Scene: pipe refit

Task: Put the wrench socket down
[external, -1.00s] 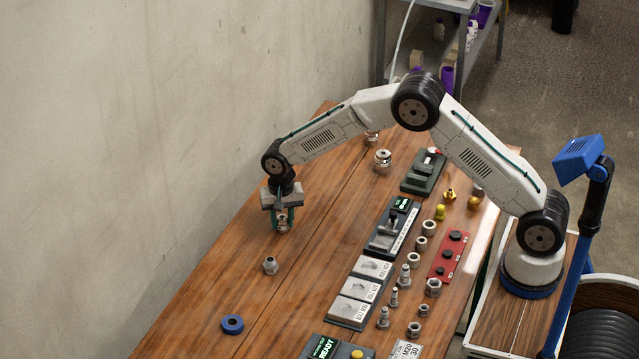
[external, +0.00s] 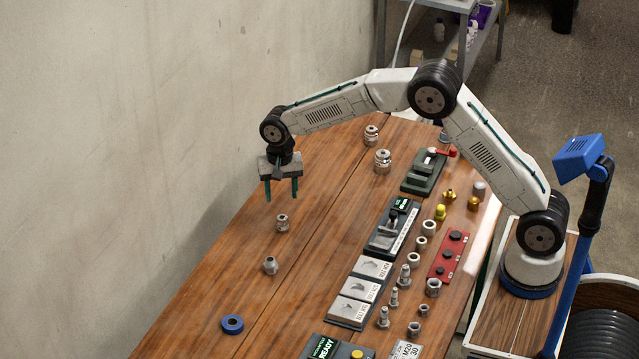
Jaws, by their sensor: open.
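A small metallic socket (external: 282,223) stands on the wooden table (external: 240,275) on its left side, close to the wall. It looks like the wrench socket. My gripper (external: 282,191) is above it, with its two green fingers pointing down. The fingers are spread and nothing is between them. There is a gap between the fingertips and the socket.
Another small metal fitting (external: 270,265) and a blue ring (external: 232,323) lie nearer the front. Two larger metal fittings stand at the back, one of them here (external: 382,160). Grey labelled blocks (external: 354,312), a red plate (external: 449,257) and several fittings fill the right side.

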